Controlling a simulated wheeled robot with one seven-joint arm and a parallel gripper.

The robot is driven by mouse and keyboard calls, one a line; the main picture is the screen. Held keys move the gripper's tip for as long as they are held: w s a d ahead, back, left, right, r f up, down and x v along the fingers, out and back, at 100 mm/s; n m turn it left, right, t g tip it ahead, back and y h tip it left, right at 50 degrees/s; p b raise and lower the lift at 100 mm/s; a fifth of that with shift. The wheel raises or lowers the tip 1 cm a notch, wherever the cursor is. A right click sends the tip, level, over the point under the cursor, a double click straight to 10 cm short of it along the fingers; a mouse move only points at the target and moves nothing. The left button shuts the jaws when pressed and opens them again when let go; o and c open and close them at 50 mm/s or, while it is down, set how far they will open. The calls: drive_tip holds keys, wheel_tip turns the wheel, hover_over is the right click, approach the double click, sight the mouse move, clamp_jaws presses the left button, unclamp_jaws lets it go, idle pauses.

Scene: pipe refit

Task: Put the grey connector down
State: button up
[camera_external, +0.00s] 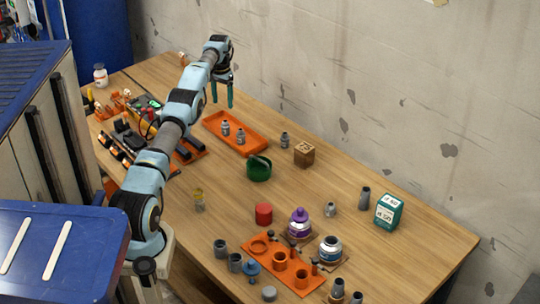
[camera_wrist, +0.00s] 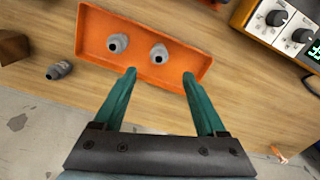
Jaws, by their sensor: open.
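My gripper (camera_external: 222,104) is open and empty above the table, at the back end of the orange tray (camera_external: 251,150). Two grey connectors stand in the tray, one on the left (camera_external: 226,128) and one on the right (camera_external: 241,136). Another grey connector (camera_external: 284,140) is on the bare table to the right of the tray. In the wrist view my open fingers (camera_wrist: 159,74) point at the tray (camera_wrist: 100,20), with both connectors (camera_wrist: 118,43) (camera_wrist: 158,53) beyond the fingertips. The loose connector (camera_wrist: 59,70) shows left of the tray.
A wooden cube (camera_external: 304,154) and a green bowl (camera_external: 259,172) are near the tray. A device with knobs (camera_wrist: 285,22) is at the wrist view's upper right. An orange fixture (camera_external: 268,262), bottles and pipe parts fill the front. The wall runs behind the table.

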drive_tip(key=s+a+r+n, duration=0.1)
drive_tip(key=s+a+r, duration=0.2)
drive_tip(key=s+r, duration=0.1)
drive_tip(key=s+a+n, duration=0.1)
drive_tip(key=s+a, duration=0.2)
drive_tip(key=s, duration=1.7)
drive_tip(key=s+a+f+n+t, duration=0.1)
drive_tip(key=s+a+n, duration=0.1)
drive_tip(key=s, duration=1.8)
drive_tip(key=shift+s+a+f+n+t, duration=0.15)
drive_tip(key=shift+s+a+n+t, duration=0.2)
drive_tip(key=shift+a, duration=0.5)
